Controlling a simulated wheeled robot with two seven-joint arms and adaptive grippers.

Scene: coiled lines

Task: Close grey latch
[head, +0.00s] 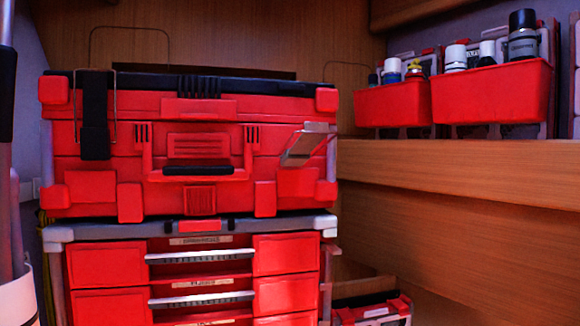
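The grey latch (308,145) is on the right front of the red toolbox (70,141). It is a pale metallic flap that stands out from the front face, tilted, with its upper edge outward. It looks open rather than flat against the box. A black latch (95,118) hangs flat at the left front, across the seam below the dark lid. A black carry handle (198,170) is in the middle of the front. Neither of my grippers shows in the head view.
The toolbox stands on a red drawer unit (107,264) with grey drawer handles. Two red bins (493,95) with bottles and cans hang at the upper right, above a wooden ledge (460,165). A small red case (372,311) lies low at the right. Space before the latch looks clear.

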